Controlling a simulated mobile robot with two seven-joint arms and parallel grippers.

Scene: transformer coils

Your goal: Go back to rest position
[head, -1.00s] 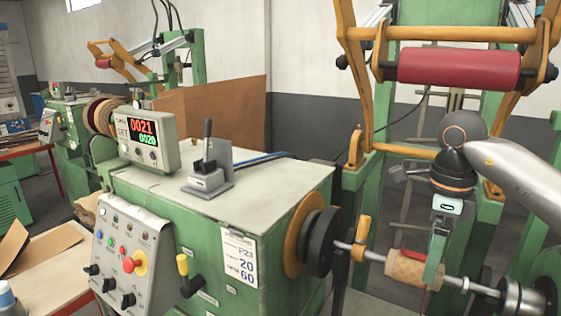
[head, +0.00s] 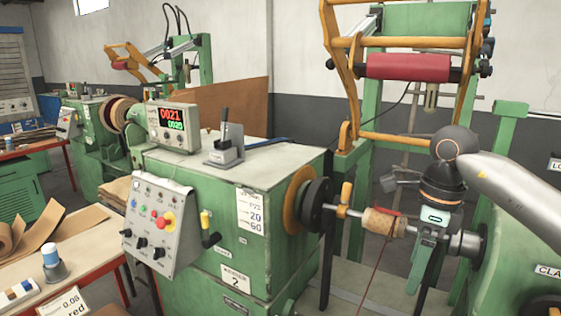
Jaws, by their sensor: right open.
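My right gripper (head: 420,270) hangs from the right arm, its green fingers pointing down. It is open and stands in front of the winding shaft, just right of the coil in the picture. The brown coil form (head: 380,221) sits on the shaft, with a red wire across it and a red strand hanging below. I see no gap between the gripper and the shaft behind it, and cannot judge the depth. My left gripper is not in view.
The green winding machine (head: 285,180) with its control panel (head: 158,225) fills the middle. An orange frame with a red roller (head: 408,67) rises behind the shaft. A table (head: 88,245) with brown sheets stands at left. Green machinery stands at right, close to my arm.

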